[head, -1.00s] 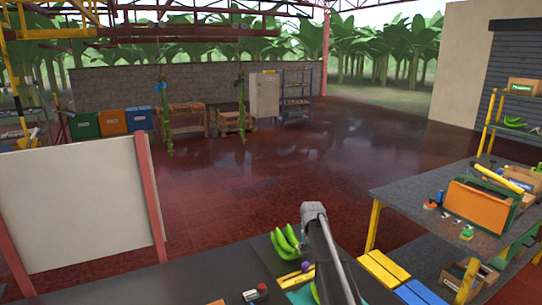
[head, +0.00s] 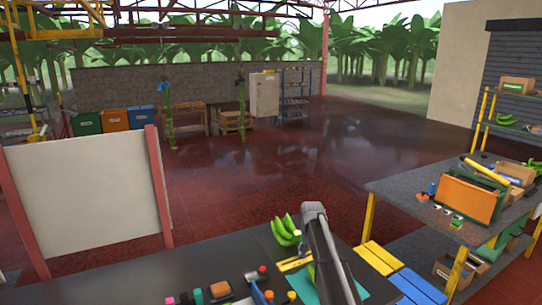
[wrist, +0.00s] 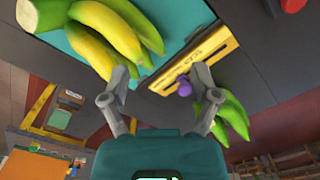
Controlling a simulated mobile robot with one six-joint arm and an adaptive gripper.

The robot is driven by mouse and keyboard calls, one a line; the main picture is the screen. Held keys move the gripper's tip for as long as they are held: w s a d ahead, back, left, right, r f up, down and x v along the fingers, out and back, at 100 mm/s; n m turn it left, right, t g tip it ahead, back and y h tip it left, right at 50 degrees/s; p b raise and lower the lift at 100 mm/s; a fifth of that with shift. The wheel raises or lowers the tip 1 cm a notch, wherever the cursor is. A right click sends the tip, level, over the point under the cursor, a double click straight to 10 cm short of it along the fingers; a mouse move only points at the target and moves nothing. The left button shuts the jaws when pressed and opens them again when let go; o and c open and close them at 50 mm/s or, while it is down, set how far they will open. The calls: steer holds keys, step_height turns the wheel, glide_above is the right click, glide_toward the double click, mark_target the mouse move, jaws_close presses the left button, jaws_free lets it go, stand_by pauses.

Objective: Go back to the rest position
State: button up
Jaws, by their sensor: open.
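My gripper (wrist: 160,74) is open and empty in the wrist view, its two grey fingers spread apart. Beyond the fingers, a bunch of yellow bananas (wrist: 108,32) lies on a teal mat (wrist: 84,48). A yellow strip with dark markings (wrist: 203,50) shows beyond the right finger, with a small purple thing (wrist: 184,88) near it. Green bananas (wrist: 235,118) are partly hidden behind the right finger. In the head view my grey arm reaches over the dark bench (head: 150,268) and hides part of the teal mat (head: 302,283); the gripper is hidden there.
Green bananas (head: 284,231) and several small tools stand on the bench. Yellow and blue slatted stools (head: 378,256) are right of my arm. A side table (head: 400,190) holds an orange crate (head: 467,198). Green stems (head: 241,110) hang far back. The middle floor is clear.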

steer(key=s+d+f+n+b, duration=0.1)
steer(key=s+f+b, duration=0.2)
steer(key=s, duration=0.8)
steer(key=s+f+n+b, duration=0.1)
steer(key=s+f+b, duration=0.2)
steer(key=s, duration=0.8)
steer(key=s+d+f+n+b, duration=0.1)
steer(key=s+f+b, duration=0.3)
steer(key=s, duration=0.7)
steer(key=shift+d+n, duration=0.3)
steer(key=shift+d, duration=0.05)
